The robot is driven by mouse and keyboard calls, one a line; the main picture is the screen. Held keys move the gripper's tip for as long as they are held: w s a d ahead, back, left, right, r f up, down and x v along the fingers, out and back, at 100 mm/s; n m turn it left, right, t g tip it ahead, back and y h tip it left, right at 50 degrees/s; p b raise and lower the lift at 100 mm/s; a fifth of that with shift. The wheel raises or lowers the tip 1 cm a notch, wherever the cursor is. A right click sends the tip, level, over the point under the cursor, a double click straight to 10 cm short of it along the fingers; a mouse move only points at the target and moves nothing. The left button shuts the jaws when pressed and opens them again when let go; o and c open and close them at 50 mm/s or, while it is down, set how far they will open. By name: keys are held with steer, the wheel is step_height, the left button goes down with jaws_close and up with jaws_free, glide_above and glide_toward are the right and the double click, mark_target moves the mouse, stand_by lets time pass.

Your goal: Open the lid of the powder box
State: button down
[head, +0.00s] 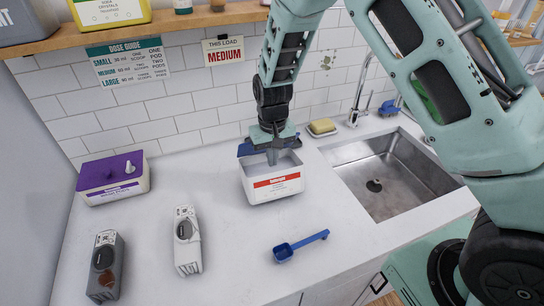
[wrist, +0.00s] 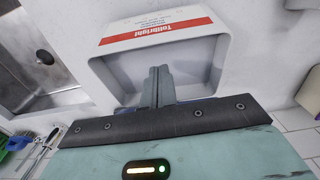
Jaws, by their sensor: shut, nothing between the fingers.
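A white box (head: 273,184) with a red label stands on the counter, left of the sink. Its hollow grey inside shows, so its top is open. It also shows in the wrist view (wrist: 165,30). A blue lid (head: 243,150) sits raised at the box's back edge, partly hidden behind my gripper. My gripper (head: 272,157) points down over the box opening, close to the lid. Its fingers are shut with nothing between them; they also show in the wrist view (wrist: 158,72). Whether they touch the lid or the box is hidden.
A purple-lidded box (head: 113,178) stands at the back left. A blue scoop (head: 300,245) lies front right. A sink (head: 390,170) is at right; a yellow sponge (head: 322,126) lies behind.

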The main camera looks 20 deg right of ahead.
steer(key=shift+w+d, duration=0.2)
steer(key=shift+w, duration=3.25)
steer(key=shift+s+a+r+p, duration=0.1)
steer(key=shift+s+r+p, duration=0.4)
steer(key=shift+r+p, duration=0.9)
steer(key=shift+s+d+r+p, duration=0.1)
steer(key=shift+s+r+p, duration=0.55)
steer(key=shift+r, duration=1.3)
steer(key=shift+s+a+r+p, duration=0.1)
steer(key=shift+s+r+p, duration=0.25)
steer(key=shift+r+p, duration=1.1)
steer(key=shift+r, duration=0.2)
steer(key=s+a+r+n+y+b, duration=0.1)
steer(key=s+a+n+b, duration=0.35)
steer(key=s, duration=0.75)
steer(key=s+a+n+b, duration=0.1)
steer(key=s+a+b, duration=0.55)
steer(key=s, duration=0.65)
steer(key=s+d+f+n+b, duration=0.2)
steer(key=s+d+b, duration=0.2)
steer(key=s, duration=0.5)
